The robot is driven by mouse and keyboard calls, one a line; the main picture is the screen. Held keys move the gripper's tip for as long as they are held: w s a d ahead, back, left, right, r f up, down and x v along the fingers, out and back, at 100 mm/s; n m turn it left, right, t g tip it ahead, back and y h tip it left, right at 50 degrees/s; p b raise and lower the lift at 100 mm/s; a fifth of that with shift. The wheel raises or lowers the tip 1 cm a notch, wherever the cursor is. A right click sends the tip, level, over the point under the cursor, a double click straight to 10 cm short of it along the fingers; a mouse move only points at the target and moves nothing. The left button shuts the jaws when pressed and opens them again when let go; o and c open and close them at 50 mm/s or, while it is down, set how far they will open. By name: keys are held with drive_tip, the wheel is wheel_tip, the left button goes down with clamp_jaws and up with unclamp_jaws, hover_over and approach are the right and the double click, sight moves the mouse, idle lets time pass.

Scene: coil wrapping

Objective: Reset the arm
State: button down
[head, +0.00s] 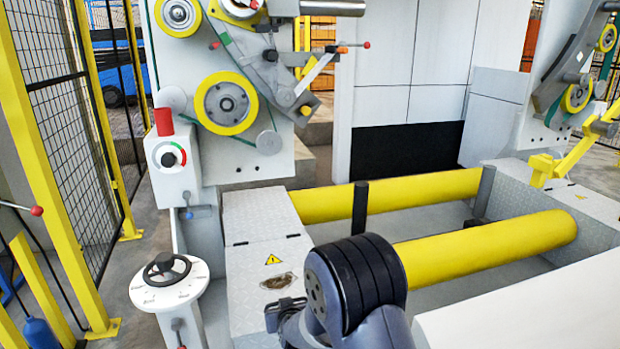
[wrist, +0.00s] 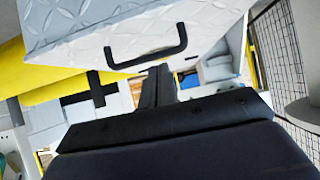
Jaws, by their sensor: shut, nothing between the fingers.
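My arm (head: 355,285) rises at the bottom middle of the head view, bent at a dark joint, in front of the wrapping machine. My gripper shows in the wrist view as a pair of dark fingers (wrist: 158,74) beyond a wide black gripper body. The fingers are together and empty. Beside them is a tread-plate surface with a black handle (wrist: 146,58); I cannot tell how close they are to it. In the head view the fingers cannot be made out.
Two yellow rollers (head: 490,246) lie right of my arm. The tread-plate cover (head: 262,228) is behind it. A white pedestal with a black handwheel (head: 166,268) stands left. The wrapping head (head: 225,103) rises behind. Yellow-framed mesh fencing (head: 50,180) closes the left side.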

wheel_tip(320, 180, down, 2)
drive_tip(key=shift+d+f, duration=0.1)
drive_tip(key=shift+f, duration=0.05)
idle(0.4)
